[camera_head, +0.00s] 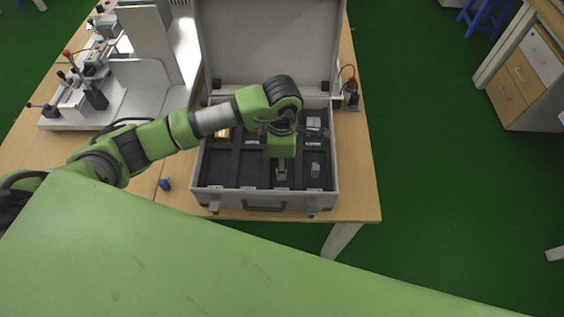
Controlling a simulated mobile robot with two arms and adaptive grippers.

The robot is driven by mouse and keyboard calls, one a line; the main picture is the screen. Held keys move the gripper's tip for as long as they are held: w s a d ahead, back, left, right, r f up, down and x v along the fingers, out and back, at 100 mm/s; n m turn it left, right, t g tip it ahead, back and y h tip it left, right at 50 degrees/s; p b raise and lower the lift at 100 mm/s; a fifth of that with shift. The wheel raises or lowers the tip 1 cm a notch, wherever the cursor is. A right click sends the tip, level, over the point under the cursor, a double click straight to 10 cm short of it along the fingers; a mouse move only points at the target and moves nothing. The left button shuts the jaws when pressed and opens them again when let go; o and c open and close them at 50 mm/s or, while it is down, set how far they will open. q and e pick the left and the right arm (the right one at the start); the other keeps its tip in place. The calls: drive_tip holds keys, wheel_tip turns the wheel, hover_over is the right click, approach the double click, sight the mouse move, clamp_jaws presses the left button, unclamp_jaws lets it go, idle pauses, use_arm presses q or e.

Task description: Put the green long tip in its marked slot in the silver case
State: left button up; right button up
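The silver case (201,165) stands open on the wooden table, its lid (268,40) raised at the back. My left arm reaches in from the left, and my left gripper (282,174) points down over the front middle-right compartment. The fingers are small and partly hidden by the wrist, so I cannot tell whether they are open or hold anything. I cannot make out the green long tip. My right gripper is not in view.
Grey pieces lie in the right compartments (315,170) (313,122), and an orange-yellow item (222,134) at the back left. A small blue object (165,184) lies on the table (358,180) left of the case. A fixture with levers (95,95) stands at left.

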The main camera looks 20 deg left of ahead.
use_arm(q)
drive_tip(key=shift+r, duration=0.1)
drive_tip(key=shift+r, duration=0.2)
wheel_tip(320, 180, up, 12)
drive_tip(key=b, duration=0.3)
drive_tip(key=shift+f, duration=0.15)
